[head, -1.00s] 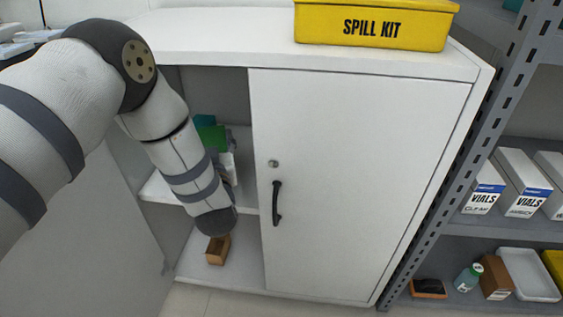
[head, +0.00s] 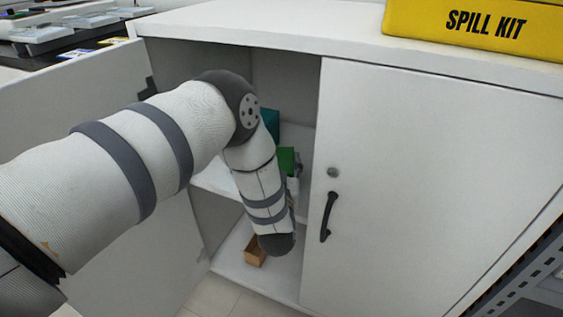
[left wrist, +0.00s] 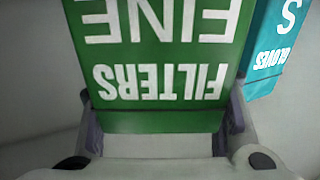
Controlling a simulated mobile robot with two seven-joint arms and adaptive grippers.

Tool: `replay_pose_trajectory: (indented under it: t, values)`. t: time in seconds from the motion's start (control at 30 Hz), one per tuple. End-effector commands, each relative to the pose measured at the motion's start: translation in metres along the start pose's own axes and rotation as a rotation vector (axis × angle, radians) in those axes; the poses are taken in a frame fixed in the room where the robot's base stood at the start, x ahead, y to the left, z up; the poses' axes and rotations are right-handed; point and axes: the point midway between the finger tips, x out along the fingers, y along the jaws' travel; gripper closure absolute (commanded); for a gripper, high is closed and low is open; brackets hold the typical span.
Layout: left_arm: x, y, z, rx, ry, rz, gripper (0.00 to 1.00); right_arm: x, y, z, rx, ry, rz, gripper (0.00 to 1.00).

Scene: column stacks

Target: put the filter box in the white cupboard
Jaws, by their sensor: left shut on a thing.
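The green filter box (left wrist: 160,65) fills the middle of the left wrist view, its lettering upside down. My left gripper (left wrist: 162,122) is shut on it, with a finger at each side. In the head view, part of the filter box (head: 286,160) shows inside the white cupboard (head: 425,180), above the middle shelf. My left arm reaches in through the open left side and hides much of the shelf. I cannot tell whether the box touches the shelf. My right gripper is not in view.
A teal gloves box (head: 270,123) stands behind the filter box; it also shows in the left wrist view (left wrist: 272,45). A small brown box (head: 255,250) sits on the cupboard floor. The left door (head: 90,120) is open. A yellow spill kit (head: 475,28) is on top.

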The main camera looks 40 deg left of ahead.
Motion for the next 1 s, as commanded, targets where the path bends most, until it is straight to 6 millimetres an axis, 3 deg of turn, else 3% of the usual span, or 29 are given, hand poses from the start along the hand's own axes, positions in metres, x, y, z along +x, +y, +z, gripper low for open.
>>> replay_pose_trajectory:
  t: [0.1,0.13,0.2,0.23,0.57,0.8,1.0]
  values:
    - [0.0,0.0,0.004,0.0,0.0,0.0,0.76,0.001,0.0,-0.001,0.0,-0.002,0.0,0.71]
    - [0.0,0.0,0.005,0.0,-0.001,0.0,0.43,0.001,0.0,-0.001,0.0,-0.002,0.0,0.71]
    - [0.0,0.0,0.004,0.0,-0.001,0.0,0.27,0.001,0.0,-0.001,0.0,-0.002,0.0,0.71]
    - [0.0,0.0,0.004,0.0,-0.001,0.0,0.24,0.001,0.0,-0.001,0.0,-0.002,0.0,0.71]
    - [0.0,0.0,-0.002,0.0,0.0,0.0,0.24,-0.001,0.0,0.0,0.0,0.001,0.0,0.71]
    - [-0.05,0.0,-0.003,0.002,-0.003,0.001,0.24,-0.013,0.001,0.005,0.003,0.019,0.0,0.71]
    - [-0.074,0.0,-0.001,0.001,-0.002,0.0,0.24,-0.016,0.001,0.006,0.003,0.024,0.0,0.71]
